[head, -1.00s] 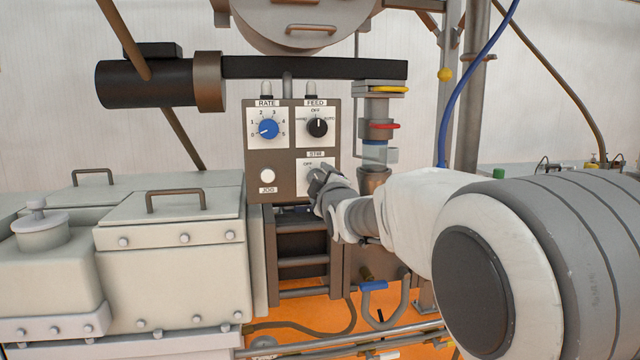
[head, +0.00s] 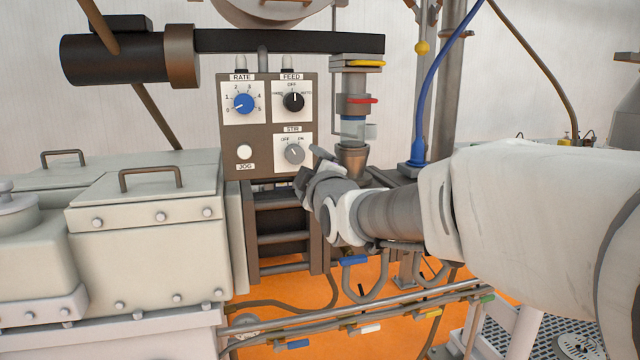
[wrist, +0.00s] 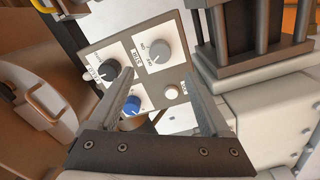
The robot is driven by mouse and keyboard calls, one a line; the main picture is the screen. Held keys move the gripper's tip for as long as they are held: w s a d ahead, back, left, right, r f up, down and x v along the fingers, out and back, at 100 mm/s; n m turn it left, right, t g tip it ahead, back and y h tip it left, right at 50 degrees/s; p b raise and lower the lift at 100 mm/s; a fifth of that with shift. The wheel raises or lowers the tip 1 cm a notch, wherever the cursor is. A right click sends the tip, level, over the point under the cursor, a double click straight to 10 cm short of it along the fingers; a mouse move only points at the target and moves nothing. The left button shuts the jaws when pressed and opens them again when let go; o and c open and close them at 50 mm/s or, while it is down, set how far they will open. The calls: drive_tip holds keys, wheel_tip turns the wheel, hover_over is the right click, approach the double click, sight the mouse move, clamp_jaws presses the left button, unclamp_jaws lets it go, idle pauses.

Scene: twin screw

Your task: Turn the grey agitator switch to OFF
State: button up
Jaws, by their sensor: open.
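The grey agitator switch (head: 294,153) is a round knob under the STIR label, at the lower right of the control panel (head: 262,134). OFF is printed at its upper left and ON at its upper right; I cannot tell for sure which one it points to. My gripper (head: 311,166) is just right of and below the switch, apart from it. In the wrist view the switch (wrist: 159,53) shows uncovered beyond the gap between my open, empty fingers (wrist: 158,74).
The panel also has a blue RATE knob (head: 243,103), a black FEED knob (head: 293,102) and a white JOG button (head: 244,152). A glass-walled pipe (head: 353,126) stands right of the panel. A pale metal housing (head: 145,207) is at left.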

drive_tip(key=v, duration=0.8)
drive_tip(key=s+d+f+m+g+h+p, duration=0.1)
drive_tip(key=s+d+f+m+g+p, duration=0.1)
drive_tip(key=s, duration=0.6)
drive_tip(key=s+d+f+m+g+h+p, duration=0.2)
drive_tip(key=s+d+f+m+g+p, duration=0.1)
drive_tip(key=s+d+f+m+g, duration=0.2)
drive_tip(key=s+d+f+m+g+h+p, duration=0.2)
drive_tip(key=s+d+f+m+g, duration=0.2)
drive_tip(key=s+d+m, duration=0.3)
drive_tip(key=s+m, duration=0.2)
drive_tip(key=s, duration=0.3)
drive_tip(key=shift+s+d+g, duration=0.3)
drive_tip(key=shift+s+g, duration=0.1)
drive_tip(key=c, duration=0.5)
drive_tip(key=shift+d, duration=0.15)
